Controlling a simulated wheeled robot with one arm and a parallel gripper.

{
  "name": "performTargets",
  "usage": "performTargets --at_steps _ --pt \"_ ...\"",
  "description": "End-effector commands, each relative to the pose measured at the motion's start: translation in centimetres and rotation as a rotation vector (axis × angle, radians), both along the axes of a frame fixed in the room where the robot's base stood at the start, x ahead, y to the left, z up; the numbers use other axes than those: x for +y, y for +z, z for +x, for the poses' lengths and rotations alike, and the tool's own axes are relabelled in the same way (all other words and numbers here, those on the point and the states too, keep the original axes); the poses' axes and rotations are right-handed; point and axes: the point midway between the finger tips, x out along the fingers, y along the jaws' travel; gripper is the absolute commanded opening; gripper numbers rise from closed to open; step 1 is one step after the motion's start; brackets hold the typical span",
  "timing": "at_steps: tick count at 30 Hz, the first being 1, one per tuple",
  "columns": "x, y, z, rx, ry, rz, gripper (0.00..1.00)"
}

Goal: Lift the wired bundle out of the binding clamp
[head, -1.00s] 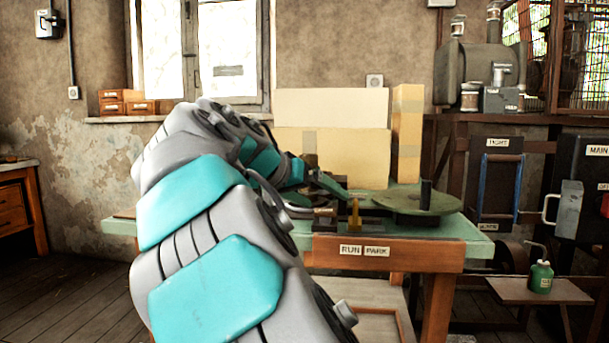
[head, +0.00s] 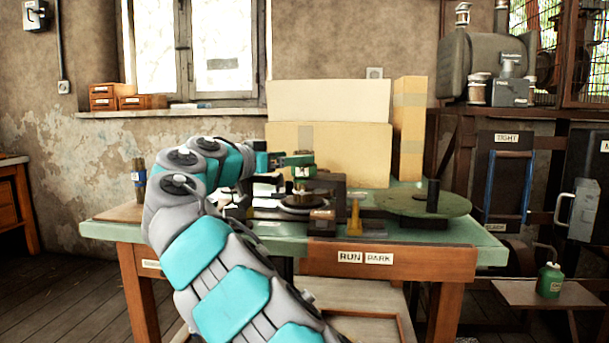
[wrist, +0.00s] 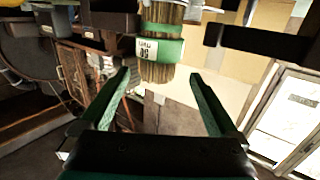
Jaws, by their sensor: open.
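The wired bundle (wrist: 160,45), brown strands with a green band and a white label, shows at the top of the wrist view. In the head view a small part of what looks like the bundle (head: 301,172) shows under my gripper (head: 291,160). The dark binding clamp (head: 325,185) stands around it on the bench; its exact hold on the bundle is hidden. In the wrist view my gripper (wrist: 160,77) is open. Its green fingers point toward the bundle's end, one to each side, with nothing gripped.
The green-topped bench (head: 470,237) carries a round plate with a dark post (head: 415,203) and a yellow lever (head: 355,215) above the RUN and PARK labels. Cardboard boxes (head: 345,150) stand behind. A brown cylinder with a blue label (head: 139,178) stands at the bench's left end.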

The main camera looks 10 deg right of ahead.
Motion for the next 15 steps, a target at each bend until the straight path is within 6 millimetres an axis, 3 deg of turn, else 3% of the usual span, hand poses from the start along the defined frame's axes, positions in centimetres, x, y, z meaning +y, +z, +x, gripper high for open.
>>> performTargets --at_steps 9,15 --pt "-3.5 -0.2 2.4 0.002 -0.001 0.001 0.96" --pt "-3.7 -0.3 2.5 0.000 0.000 0.000 0.96"
